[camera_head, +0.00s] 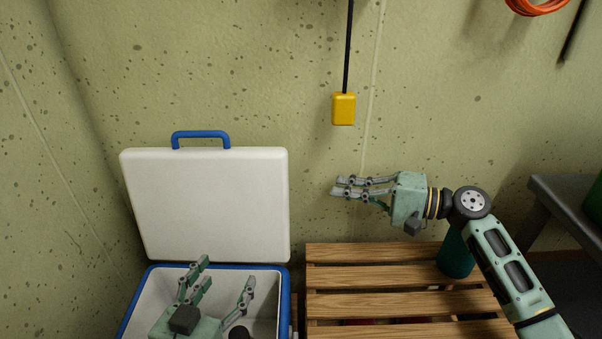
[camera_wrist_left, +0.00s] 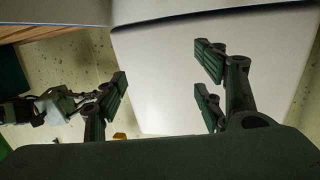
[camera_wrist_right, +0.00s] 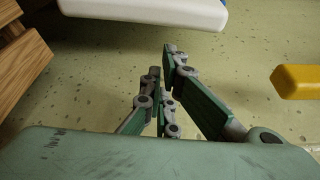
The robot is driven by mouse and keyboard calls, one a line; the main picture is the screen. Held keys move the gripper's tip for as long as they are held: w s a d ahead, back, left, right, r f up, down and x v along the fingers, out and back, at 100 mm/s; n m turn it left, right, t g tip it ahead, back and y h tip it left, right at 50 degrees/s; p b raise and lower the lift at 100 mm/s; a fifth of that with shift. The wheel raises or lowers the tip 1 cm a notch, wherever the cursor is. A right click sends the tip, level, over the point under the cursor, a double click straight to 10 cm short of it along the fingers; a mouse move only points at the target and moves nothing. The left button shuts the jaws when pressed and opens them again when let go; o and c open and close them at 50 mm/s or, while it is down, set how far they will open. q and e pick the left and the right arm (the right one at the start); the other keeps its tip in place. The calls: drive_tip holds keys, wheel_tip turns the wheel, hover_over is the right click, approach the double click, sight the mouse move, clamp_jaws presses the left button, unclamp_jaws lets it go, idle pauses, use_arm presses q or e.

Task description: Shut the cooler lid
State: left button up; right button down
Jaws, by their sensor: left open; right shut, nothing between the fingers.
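The cooler (camera_head: 128,318) is a white box with a blue rim at the lower left of the head view. Its white lid (camera_head: 205,205) stands open and upright at the back, with a blue handle (camera_head: 200,134) on top. My left gripper (camera_head: 224,277) is open and empty over the cooler's opening, in front of the lid. In the left wrist view the lid (camera_wrist_left: 170,85) fills the space behind the open fingers. My right gripper (camera_head: 334,187) is shut and empty, to the right of the lid and apart from it, above the slatted wood.
A slatted wooden surface (camera_head: 400,275) is right of the cooler, with a dark green cylinder (camera_head: 455,258) on it. A yellow box (camera_head: 344,109) hangs on a black cord by the wall. A grey table (camera_head: 560,184) stands at the far right. Wall lies close behind the lid.

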drive_tip(key=b+x, duration=0.1)
drive_tip(key=x, duration=0.9)
drive_tip(key=shift+b, duration=0.3)
use_arm(q)
wheel_tip(320, 180, up, 8)
drive_tip(key=d+t+h, duration=0.1)
drive_tip(key=t, duration=0.3)
drive_tip(key=shift+w+f, duration=0.2)
drive_tip(key=shift+d+r, duration=0.1)
use_arm(e)
drive_tip(key=shift+s, duration=0.15)
